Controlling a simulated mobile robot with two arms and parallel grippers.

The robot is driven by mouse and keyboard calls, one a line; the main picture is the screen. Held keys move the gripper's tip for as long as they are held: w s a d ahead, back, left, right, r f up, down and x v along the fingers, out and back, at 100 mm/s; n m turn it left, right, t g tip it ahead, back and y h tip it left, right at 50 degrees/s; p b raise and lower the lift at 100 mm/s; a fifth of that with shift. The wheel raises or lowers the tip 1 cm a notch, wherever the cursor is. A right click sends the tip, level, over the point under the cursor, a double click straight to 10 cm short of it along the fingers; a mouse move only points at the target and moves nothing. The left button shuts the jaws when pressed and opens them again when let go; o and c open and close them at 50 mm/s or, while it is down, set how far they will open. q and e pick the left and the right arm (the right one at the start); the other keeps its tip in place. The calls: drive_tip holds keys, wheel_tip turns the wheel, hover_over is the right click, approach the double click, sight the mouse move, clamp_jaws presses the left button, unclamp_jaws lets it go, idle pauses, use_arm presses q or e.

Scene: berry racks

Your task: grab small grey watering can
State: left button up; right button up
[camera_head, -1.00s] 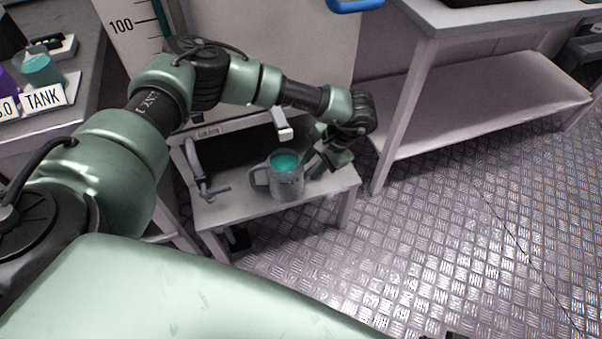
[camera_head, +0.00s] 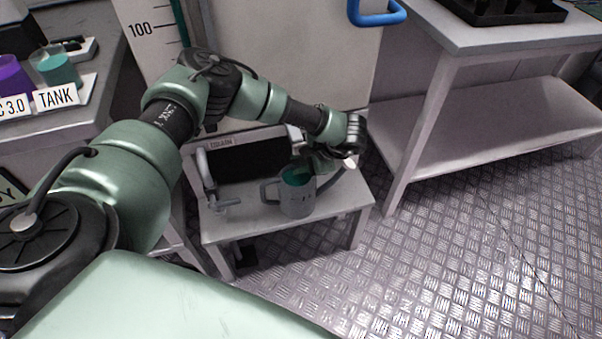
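The small grey watering can (camera_head: 296,200) stands upright on a low white stand below a tap. It has a handle on its left side, and a teal colour shows inside its top. My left gripper (camera_head: 312,168) is at the can's upper right rim, pointing down and to the left. Its fingers overlap the rim in this view, and I cannot tell whether they touch the can or how far apart they are. My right gripper is not in view.
A white table with a lower shelf (camera_head: 480,145) stands to the right. Jars and a tank label (camera_head: 56,97) are at upper left. The metal floor at right is clear.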

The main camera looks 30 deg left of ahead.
use_arm(q)
clamp_jaws()
drive_tip(key=shift+d, duration=0.1)
idle(1.2)
